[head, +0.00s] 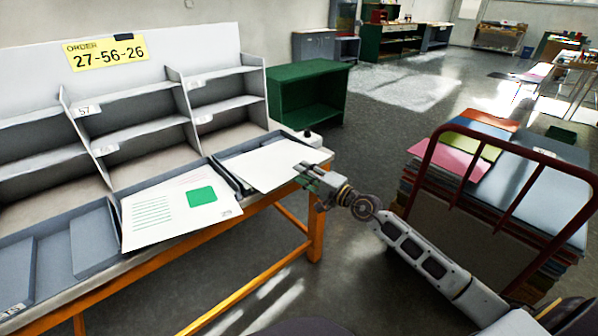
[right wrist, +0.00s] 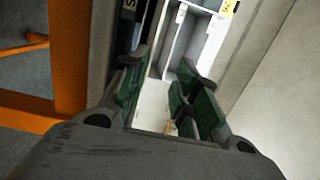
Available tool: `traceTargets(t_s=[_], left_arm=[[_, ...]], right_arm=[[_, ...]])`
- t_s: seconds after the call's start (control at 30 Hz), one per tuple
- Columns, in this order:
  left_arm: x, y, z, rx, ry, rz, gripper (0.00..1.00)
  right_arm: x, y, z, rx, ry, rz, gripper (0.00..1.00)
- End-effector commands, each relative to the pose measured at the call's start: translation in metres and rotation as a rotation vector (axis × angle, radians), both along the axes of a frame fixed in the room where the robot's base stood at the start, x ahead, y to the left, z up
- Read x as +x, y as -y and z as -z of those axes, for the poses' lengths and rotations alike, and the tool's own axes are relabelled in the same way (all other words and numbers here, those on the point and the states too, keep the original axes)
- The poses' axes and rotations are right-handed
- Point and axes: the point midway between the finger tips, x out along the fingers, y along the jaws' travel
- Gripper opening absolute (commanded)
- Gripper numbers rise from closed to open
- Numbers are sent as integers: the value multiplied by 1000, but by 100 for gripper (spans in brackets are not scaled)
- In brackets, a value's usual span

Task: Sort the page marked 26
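A white page with a green square and green lines of print (head: 182,211) lies on the front trays of the sorting rack (head: 150,155); the number at its corner is too small to read surely. A blank-looking white page (head: 268,166) lies in the tray to its right, and I see no number on it. My right gripper (head: 303,174) is at that page's right edge. In the right wrist view its green-padded fingers (right wrist: 165,75) stand apart, with a pale surface showing between them. My left gripper is out of view.
A yellow sign (head: 106,53) reads "ORDER 27-56-26". The rack stands on an orange-framed table (head: 315,235). A red-railed cart (head: 432,150) with stacked coloured sheets stands right. A green cabinet (head: 307,92) stands behind. Open floor lies between table and cart.

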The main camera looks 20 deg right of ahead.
Motion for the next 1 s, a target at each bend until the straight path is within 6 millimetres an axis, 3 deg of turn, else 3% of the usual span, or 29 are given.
traceTargets(t_s=[0.83,1.0], left_arm=[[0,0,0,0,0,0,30],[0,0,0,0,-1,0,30]], right_arm=[[-8,4,0,0,0,0,30],[-8,3,0,13,-2,1,10]])
